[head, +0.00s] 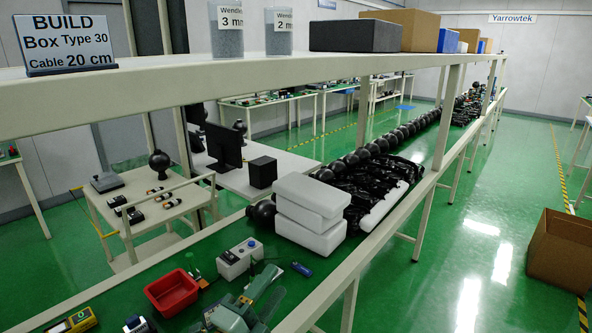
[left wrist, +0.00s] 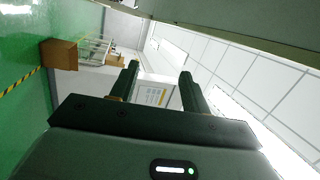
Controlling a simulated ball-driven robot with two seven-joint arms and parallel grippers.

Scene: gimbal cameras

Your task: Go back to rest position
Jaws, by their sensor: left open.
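My left gripper (head: 262,292) is the grey-green shape at the bottom middle of the head view, over the green-topped bench. In the left wrist view its two dark fingers (left wrist: 160,85) stand apart with nothing between them; only the far wall and a distant sign show in the gap. It is open and empty. The wrist picture is turned on its side. My right gripper is not in view.
A red bin (head: 172,292), a white box with knobs (head: 240,258) and white foam blocks (head: 310,212) stand on the bench. A long shelf (head: 190,92) runs above. A cardboard box (head: 560,250) stands on the floor at right; it shows in the wrist view (left wrist: 59,54).

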